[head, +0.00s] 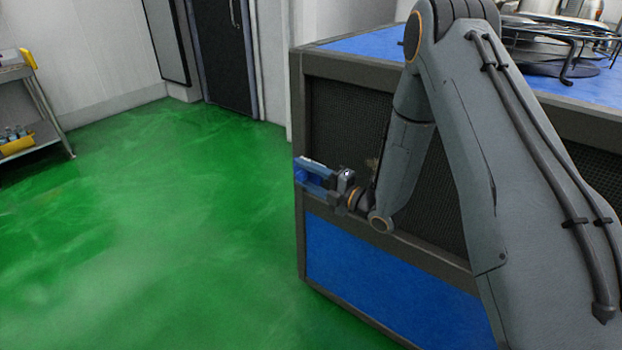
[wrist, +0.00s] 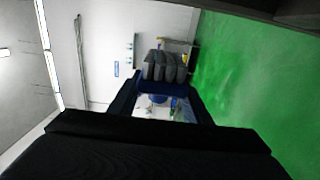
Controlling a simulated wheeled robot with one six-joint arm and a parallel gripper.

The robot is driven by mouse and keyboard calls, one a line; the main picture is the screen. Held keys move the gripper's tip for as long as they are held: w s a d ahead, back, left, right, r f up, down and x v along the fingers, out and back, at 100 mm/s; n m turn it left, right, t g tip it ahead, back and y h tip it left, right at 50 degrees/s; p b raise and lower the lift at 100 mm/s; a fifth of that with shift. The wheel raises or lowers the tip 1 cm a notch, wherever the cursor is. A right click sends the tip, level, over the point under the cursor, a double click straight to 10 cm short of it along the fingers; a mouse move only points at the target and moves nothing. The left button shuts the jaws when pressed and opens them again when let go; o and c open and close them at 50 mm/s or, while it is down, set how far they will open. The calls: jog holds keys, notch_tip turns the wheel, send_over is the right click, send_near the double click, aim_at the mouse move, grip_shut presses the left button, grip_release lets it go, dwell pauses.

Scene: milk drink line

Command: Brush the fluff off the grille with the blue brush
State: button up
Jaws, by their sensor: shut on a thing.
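The blue brush (head: 309,170) is held in my gripper (head: 327,180), beside the left corner of the cabinet in the head view. In the wrist view, my gripper (wrist: 163,98) is shut on the brush's blue part (wrist: 165,88), with dark grey tufts (wrist: 166,67) beyond it. The grille (head: 345,110) is a dark mesh panel in a grey frame on the cabinet front. My arm hides much of it. A small brownish patch (head: 372,162) shows against the mesh beside my wrist. I cannot tell whether it is fluff. The brush appears apart from the mesh.
The cabinet has a blue top (head: 375,42) and a blue lower panel (head: 375,280). A black wire stand (head: 560,45) is on the top. A grey shelf cart (head: 45,110) stands far left. The green floor (head: 160,220) between is clear.

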jog(key=shift+b+x, duration=0.6)
jog(key=shift+x, duration=1.25)
jog(key=p, duration=0.4)
send_near(295, 171)
jog(key=shift+s+d+r, duration=1.75)
jog(key=shift+s+d, duration=0.1)
jog(key=shift+s, duration=0.9)
jog(key=shift+s+a+p, duration=0.15)
jog(key=shift+s+a, duration=0.75)
jog(key=shift+s, duration=0.25)
jog(key=shift+s+a+p, duration=0.15)
jog(key=shift+s+a, duration=0.8)
jog(key=shift+s, duration=0.25)
jog(key=shift+s+a, duration=0.1)
jog(key=shift+s+a, duration=0.85)
jog(key=shift+s, duration=0.25)
